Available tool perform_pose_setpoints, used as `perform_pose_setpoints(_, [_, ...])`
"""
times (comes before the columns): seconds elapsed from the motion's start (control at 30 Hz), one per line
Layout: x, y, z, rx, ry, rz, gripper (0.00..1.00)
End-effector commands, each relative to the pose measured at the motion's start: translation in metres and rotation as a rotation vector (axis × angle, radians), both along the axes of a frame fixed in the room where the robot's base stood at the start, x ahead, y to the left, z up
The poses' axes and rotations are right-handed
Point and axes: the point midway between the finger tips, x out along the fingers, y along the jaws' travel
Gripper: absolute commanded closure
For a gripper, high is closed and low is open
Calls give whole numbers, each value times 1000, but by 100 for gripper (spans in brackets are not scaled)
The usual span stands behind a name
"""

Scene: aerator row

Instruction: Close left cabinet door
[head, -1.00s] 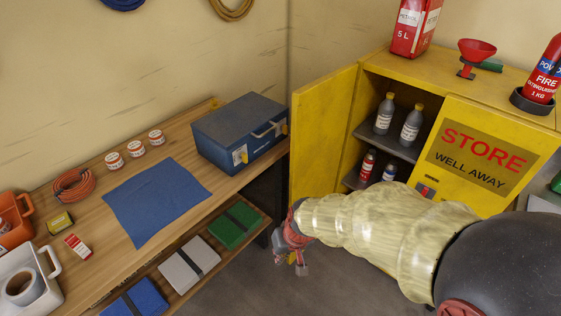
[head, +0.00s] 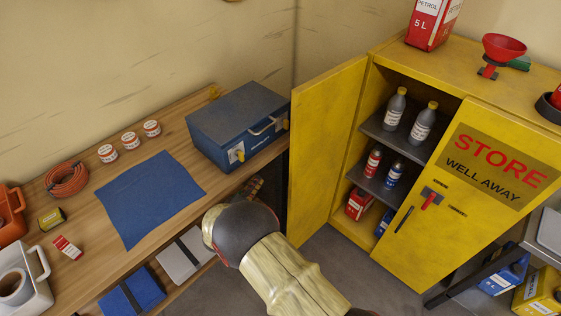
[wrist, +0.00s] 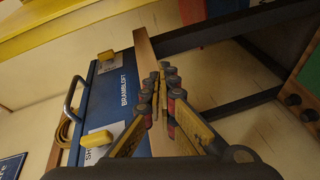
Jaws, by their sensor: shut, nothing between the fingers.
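The yellow cabinet (head: 362,225) stands at the right in the head view. Its left door (head: 325,150) stands wide open, swung out toward the workbench, and the shelves behind it show. The right door (head: 470,180), with the STORE sign, is shut. My gripper (wrist: 161,72) is shut and empty in the wrist view, with the blue toolbox close beyond it. In the head view my arm hides most of the gripper, which is low between the bench and the open door's outer side. A yellow surface (wrist: 60,32) at the wrist view's upper left is probably this door.
The wooden workbench (head: 90,192) runs along the left, with the blue toolbox (head: 238,125) at its end near the door. Bottles (head: 420,125) and cans stand on the cabinet shelves. A petrol can (head: 432,22) and red funnel (head: 500,52) are on top.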

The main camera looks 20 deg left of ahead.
Motion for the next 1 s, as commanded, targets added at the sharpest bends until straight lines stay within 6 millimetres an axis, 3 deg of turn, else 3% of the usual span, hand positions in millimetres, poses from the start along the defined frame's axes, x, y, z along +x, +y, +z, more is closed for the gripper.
perform_pose_setpoints(0.13, [0,-22,28,-185,-95,-64,100])
perform_pose_setpoints(0.37, [8,-24,32,-259,-102,-65,100])
perform_pose_setpoints(0.9, [103,-37,30,-255,-100,-65,100])
perform_pose_setpoints(1.0, [92,-50,31,-256,-100,-62,100])
